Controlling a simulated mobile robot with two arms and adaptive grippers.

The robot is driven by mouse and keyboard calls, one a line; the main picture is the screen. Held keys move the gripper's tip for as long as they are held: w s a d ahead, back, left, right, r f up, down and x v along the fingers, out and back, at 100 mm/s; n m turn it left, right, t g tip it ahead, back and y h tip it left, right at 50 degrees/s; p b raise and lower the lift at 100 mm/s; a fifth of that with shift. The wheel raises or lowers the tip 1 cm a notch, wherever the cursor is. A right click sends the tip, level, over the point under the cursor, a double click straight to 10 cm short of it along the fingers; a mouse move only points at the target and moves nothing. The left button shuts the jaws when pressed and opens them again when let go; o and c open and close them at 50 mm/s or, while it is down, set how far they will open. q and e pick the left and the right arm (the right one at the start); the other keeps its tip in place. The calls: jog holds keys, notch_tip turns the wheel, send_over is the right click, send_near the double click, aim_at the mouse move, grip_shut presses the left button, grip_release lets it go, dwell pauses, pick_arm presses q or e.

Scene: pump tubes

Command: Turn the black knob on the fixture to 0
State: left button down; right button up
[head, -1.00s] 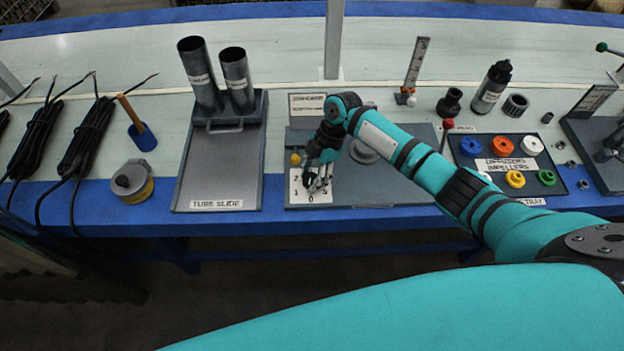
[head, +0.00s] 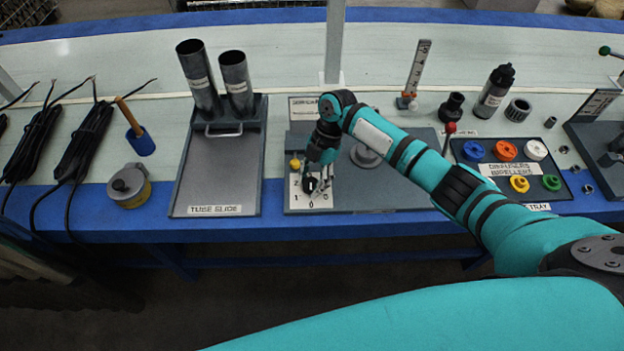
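The black knob (head: 309,185) sits on a white dial plate (head: 296,203) with printed digits, at the front left corner of the grey fixture (head: 395,195) in the head view. The digits and the knob's pointing direction are too small to read surely. My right gripper (head: 321,184) points down over the plate, at the knob's right side. Whether its fingers touch the knob, and whether they are open or shut, I cannot tell. My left gripper is not in view.
A yellow button (head: 295,163) is just behind the dial plate. A round grey disc (head: 366,156) lies on the fixture under my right arm. The tube slide (head: 215,185) stands to the left, and a tray of coloured impellers (head: 483,187) to the right.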

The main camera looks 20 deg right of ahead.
jog(key=o, duration=0.4)
jog(key=v, duration=1.2)
